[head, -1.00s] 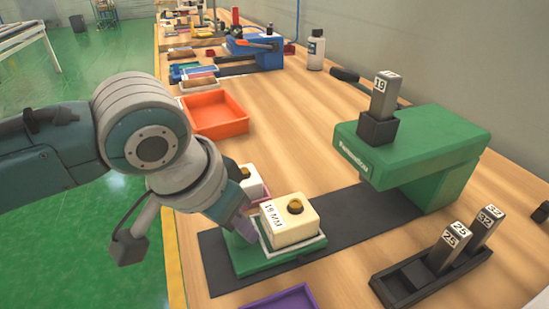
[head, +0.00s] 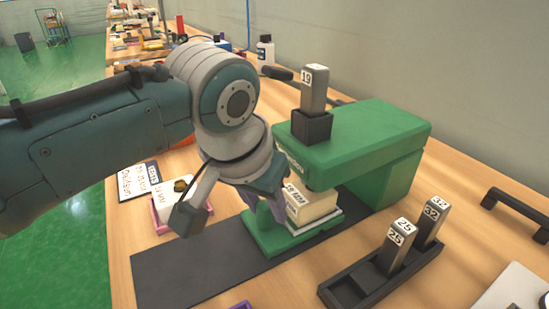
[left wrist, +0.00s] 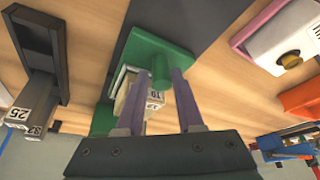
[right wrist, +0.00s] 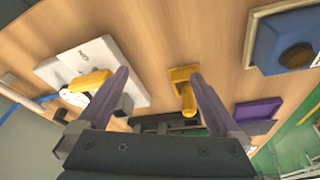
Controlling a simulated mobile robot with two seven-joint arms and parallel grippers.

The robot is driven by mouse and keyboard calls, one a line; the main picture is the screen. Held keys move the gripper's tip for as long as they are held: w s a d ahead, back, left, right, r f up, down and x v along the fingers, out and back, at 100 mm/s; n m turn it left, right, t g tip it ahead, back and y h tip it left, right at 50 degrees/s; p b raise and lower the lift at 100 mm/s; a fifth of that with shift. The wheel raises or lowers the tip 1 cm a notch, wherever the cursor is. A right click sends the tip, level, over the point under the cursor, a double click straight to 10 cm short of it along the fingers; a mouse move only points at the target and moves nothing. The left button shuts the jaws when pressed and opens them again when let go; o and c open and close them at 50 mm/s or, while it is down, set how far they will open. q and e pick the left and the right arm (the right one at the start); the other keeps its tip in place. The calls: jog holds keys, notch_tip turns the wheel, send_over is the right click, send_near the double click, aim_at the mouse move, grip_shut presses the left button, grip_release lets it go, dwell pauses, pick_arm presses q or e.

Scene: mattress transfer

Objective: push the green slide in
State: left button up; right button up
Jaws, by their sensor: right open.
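The green slide (head: 262,237) lies on a dark mat and carries a cream block (head: 312,207) on a pale plate. The block's far side is under the overhanging head of the green press (head: 365,145). My left gripper (head: 265,208) is at the slide's near end. In the left wrist view, its purple fingers (left wrist: 162,80) are shut on the upright green post of the slide (left wrist: 161,70). The block is partly hidden behind a finger there. My right gripper (right wrist: 160,78) is open and empty, above another part of the table.
A black rack (head: 385,270) with blocks marked 25 and 32 stands in front of the press. A grey block marked 19 (head: 314,88) stands in a black holder on the press. A pink tray (head: 160,222) is left of the slide. The dark mat (head: 190,270) is bare at the left.

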pick_arm(q)
jog(key=shift+o, duration=1.4)
jog(key=shift+r, duration=0.1)
pick_arm(e)
jog(key=shift+r, duration=0.1)
pick_arm(q)
jog(key=p+v, duration=0.4)
jog(key=v, duration=0.5)
jog(key=shift+r, duration=0.35)
pick_arm(e)
notch_tip(320, 180, up, 4)
jog(key=shift+f, duration=0.1)
pick_arm(q)
jog(key=shift+s, duration=0.15)
